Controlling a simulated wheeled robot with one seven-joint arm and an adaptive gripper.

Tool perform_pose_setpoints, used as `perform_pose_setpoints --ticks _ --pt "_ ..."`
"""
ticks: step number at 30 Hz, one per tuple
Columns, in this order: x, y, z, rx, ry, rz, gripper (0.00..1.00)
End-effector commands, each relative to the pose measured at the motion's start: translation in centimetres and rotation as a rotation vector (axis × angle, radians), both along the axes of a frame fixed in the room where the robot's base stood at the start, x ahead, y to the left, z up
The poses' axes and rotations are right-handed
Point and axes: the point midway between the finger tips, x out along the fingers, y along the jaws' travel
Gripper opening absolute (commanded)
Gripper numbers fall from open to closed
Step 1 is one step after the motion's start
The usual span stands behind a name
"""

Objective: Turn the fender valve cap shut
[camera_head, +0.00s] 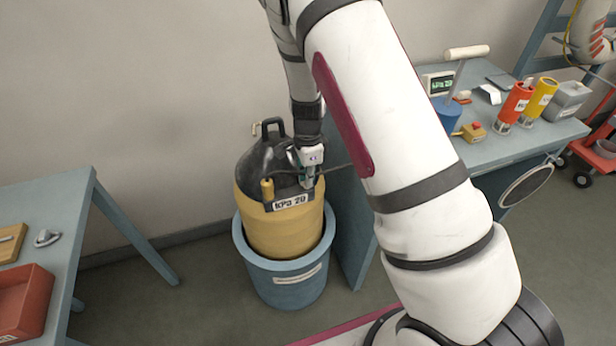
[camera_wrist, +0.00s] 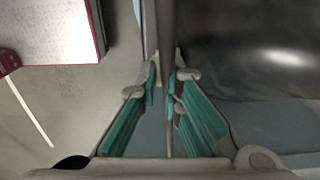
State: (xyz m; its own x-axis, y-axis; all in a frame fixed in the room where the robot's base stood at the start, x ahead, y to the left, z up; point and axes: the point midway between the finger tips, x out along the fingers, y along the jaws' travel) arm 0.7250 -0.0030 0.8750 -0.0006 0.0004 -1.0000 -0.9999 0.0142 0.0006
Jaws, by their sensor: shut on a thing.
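The fender (camera_head: 268,226), a yellow cylinder with a black domed top and a carry handle, stands upright in a blue tub (camera_head: 285,290). A plate on its front reads "kPa 20" (camera_head: 290,202). My gripper (camera_head: 308,182) is at the fender's front right shoulder, just above the plate. In the wrist view my gripper (camera_wrist: 163,82) has its teal-padded fingers closed around a thin dark rod (camera_wrist: 167,35) beside the fender's dark, shiny surface (camera_wrist: 260,50). I cannot make out the valve cap itself. A small yellow fitting (camera_head: 267,189) sits left of the gripper.
A blue table at left holds a red bin (camera_head: 22,305) and a small metal piece (camera_head: 46,238). A blue bench at right carries a display (camera_head: 440,84), red (camera_head: 514,103) and yellow (camera_head: 540,97) cylinders. A blue panel (camera_head: 350,235) stands close right of the tub.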

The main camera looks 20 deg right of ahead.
Motion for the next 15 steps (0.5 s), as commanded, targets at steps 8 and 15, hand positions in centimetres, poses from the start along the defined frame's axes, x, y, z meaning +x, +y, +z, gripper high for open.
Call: perform_pose_setpoints --ticks 8,15 --pt "0.06 -0.04 0.03 0.0 -0.002 -0.001 0.28" --pt "0.06 -0.02 0.28 0.0 -0.002 0.0 0.28"
